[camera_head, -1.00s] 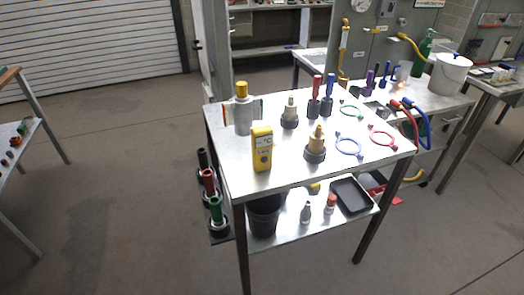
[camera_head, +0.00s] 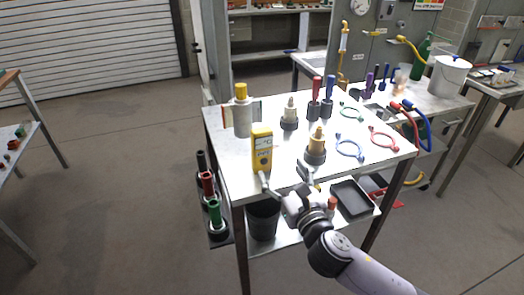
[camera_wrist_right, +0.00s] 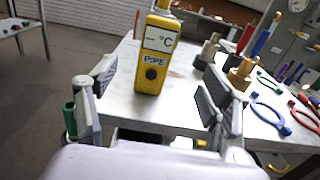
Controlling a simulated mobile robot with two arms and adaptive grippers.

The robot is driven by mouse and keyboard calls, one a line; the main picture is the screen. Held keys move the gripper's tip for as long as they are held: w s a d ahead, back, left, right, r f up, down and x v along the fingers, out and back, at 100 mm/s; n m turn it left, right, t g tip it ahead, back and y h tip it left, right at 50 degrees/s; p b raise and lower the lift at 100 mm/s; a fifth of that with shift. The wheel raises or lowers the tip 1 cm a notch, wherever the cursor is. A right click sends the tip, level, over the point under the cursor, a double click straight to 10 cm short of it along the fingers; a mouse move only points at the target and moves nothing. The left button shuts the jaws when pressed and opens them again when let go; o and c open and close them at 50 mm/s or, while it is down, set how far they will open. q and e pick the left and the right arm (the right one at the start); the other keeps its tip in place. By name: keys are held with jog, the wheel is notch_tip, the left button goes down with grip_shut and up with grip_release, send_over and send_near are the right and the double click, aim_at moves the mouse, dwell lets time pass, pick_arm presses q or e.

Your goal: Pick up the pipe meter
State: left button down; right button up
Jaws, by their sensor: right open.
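The pipe meter (camera_head: 262,150) is a yellow upright box with a pale display, standing near the front left edge of the metal table (camera_head: 222,138). In the right wrist view the meter (camera_wrist_right: 155,75) shows "°C" and "PIPE" with a dark knob, and stands beyond and between the fingers. My right gripper (camera_head: 286,182) is open at the table's front edge, with the meter just ahead of its left finger in the head view. In the wrist view the right gripper (camera_wrist_right: 160,100) has its fingers wide apart, with nothing visibly held. My left gripper is not in view.
A brass fitting (camera_head: 316,142) stands right of the meter, near the gripper's right finger. A grey bottle with a yellow cap (camera_head: 242,112) stands behind left. Blue (camera_head: 349,148) and red (camera_head: 384,138) ring hoses lie at the right. A lower shelf holds a black tray (camera_head: 352,198).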

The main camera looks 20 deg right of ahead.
aim_at(264, 143)
jog(key=w, duration=1)
jog(key=w+p, duration=0.1)
jog(key=w, duration=0.4)
jog(key=shift+a+f, duration=0.2)
jog(key=shift+a, duration=0.15)
jog(key=shift+s, duration=0.1)
jog(key=c, duration=1.3)
jog(key=shift+r, duration=0.1)
jog(key=shift+c, duration=0.6)
jog(key=shift+r, duration=0.1)
